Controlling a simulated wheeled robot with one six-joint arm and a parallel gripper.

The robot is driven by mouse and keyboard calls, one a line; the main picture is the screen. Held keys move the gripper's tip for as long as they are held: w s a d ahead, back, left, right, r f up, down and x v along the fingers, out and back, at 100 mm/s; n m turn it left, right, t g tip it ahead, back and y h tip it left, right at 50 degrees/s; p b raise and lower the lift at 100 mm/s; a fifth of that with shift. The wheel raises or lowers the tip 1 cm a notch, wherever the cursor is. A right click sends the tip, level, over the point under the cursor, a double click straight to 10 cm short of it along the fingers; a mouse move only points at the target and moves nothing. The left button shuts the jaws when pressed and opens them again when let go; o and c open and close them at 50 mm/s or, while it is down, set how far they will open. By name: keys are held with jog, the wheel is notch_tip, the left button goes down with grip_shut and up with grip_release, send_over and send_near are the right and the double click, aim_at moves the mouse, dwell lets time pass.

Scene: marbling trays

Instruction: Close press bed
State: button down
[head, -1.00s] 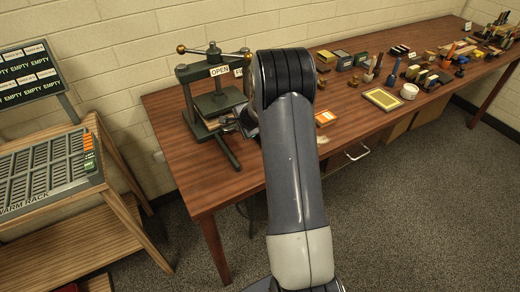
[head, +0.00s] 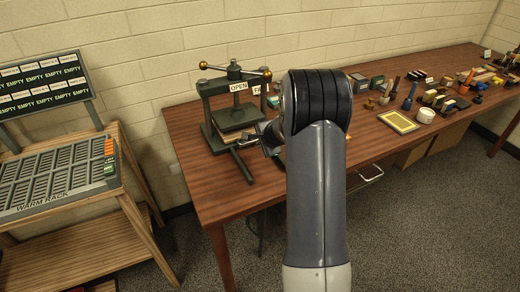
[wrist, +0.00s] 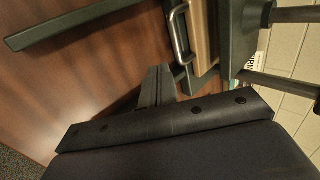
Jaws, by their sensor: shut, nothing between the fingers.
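The dark green press (head: 205,110) stands on the table with a bar handle and brass knobs on top. A sign on it reads OPEN (head: 238,87). In the head view my gripper (head: 268,139) is just right of the press front, partly hidden by my arm.
The wooden table (head: 215,190) runs to the right, with a yellow-framed tray (head: 398,122), a white round tub (head: 426,115) and several small tools. A warm rack (head: 60,175) stands at the left. The table front beside the press is clear.

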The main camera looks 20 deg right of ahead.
jog(key=v, duration=0.7)
jog(key=shift+s+r, duration=0.2)
jog(key=shift+r, duration=0.1)
jog(key=shift+w, duration=0.1)
